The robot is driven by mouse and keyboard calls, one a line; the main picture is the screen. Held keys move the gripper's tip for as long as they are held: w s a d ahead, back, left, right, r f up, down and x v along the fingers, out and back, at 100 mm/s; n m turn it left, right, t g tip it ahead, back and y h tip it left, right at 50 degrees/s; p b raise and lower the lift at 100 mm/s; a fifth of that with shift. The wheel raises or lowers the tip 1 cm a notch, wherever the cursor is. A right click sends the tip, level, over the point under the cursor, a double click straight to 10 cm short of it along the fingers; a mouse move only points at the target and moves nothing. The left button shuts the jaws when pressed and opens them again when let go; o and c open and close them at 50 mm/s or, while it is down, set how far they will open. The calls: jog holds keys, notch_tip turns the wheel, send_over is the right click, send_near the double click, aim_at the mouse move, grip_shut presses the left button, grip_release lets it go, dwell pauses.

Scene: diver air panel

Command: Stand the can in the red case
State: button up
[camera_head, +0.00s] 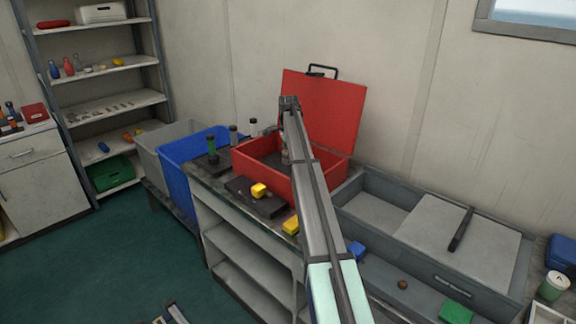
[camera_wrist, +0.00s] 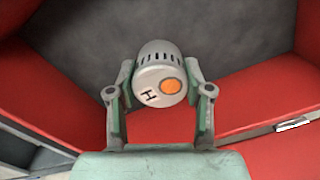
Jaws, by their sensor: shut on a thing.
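The red case (camera_head: 261,177) stands open on the bench, its lid (camera_head: 325,110) raised at the back. In the wrist view its red wall (camera_wrist: 255,95) surrounds a dark grey floor (camera_wrist: 240,30). My gripper (camera_wrist: 160,92) is shut on the can (camera_wrist: 160,70), a light grey cylinder with dark slots, an orange dot and a letter H on the end facing the camera. In the head view my arm reaches over the case and hides most of the gripper and the can. I cannot tell whether the can touches the case floor.
A blue bin (camera_head: 180,165) and a grey bin (camera_head: 150,145) stand left of the case. A dark block with a yellow piece (camera_head: 259,190) sits in front of it. A grey tray with compartments (camera_head: 440,225) lies to the right. Dark bottles (camera_head: 212,150) stand near the case's left side.

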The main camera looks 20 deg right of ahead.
jog(key=shift+f+p, duration=0.6)
jog(key=shift+f, duration=2.5)
jog(key=shift+f, duration=0.15)
jog(key=o, duration=1.3)
notch_tip(320, 180, up, 12)
jog(key=b, duration=0.2)
jog(key=shift+b, duration=0.3)
jog(key=shift+a+r, duration=0.1)
jog(key=shift+r, duration=0.1)
